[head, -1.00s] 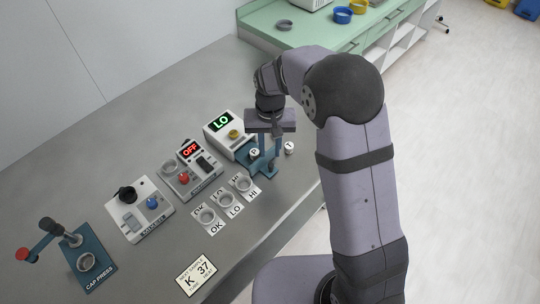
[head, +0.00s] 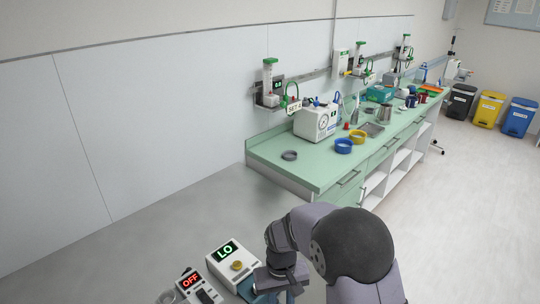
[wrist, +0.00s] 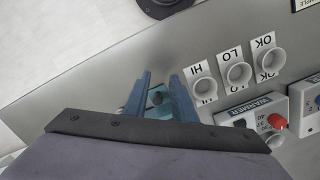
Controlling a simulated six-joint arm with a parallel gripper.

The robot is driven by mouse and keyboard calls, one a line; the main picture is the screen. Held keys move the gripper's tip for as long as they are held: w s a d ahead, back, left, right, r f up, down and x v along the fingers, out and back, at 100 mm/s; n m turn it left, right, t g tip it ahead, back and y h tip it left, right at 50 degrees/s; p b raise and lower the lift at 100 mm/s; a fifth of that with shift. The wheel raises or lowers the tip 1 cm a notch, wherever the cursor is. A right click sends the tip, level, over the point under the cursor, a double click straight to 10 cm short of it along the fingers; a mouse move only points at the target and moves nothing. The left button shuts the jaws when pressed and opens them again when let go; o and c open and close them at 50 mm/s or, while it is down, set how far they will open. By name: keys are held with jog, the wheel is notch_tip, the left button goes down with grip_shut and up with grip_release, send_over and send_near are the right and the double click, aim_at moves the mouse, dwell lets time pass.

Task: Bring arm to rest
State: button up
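My gripper (wrist: 160,82) shows in the wrist view with its two blue fingers apart. A small teal part with a round grey top (wrist: 157,98) shows between and below them; I see nothing clamped. In the head view my gripper is low in the frame, beside the white box reading LO (head: 232,258), and its fingertips are largely hidden. My arm is bent over the grey bench (head: 150,235).
Three ring-shaped holders (wrist: 204,89) marked HI, LO and OK stand beside the fingers, with the warmer (wrist: 262,115) near them. The box reading OFF (head: 196,287) is left of LO. A green counter (head: 315,170) with equipment stands behind. Bare floor lies right.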

jog(key=shift+n+g, duration=0.4)
jog(key=shift+g, duration=0.1)
jog(key=s+d, duration=0.1)
jog(key=s, duration=0.1)
jog(key=s+d, duration=0.1)
jog(key=s, duration=0.2)
jog(key=s+d, duration=0.1)
jog(key=s, duration=0.2)
jog(key=shift+d+f, duration=0.1)
jog(key=shift+f, duration=0.05)
jog(key=s+d+r+m, duration=0.1)
jog(key=s+d+r, duration=0.2)
jog(key=s+d, duration=0.35)
jog(key=shift+s+d+r+m+t, duration=0.1)
jog(key=shift+d+r+m+t, duration=0.25)
jog(key=shift+r, duration=0.35)
jog(key=shift+s+d+r+m+t, duration=0.1)
jog(key=shift+d+r+m+t, duration=0.25)
jog(key=shift+r, duration=0.3)
jog(key=shift+d+r+m+t, duration=0.3)
jog(key=shift+d+r+m, duration=0.1)
jog(key=shift+r, duration=0.3)
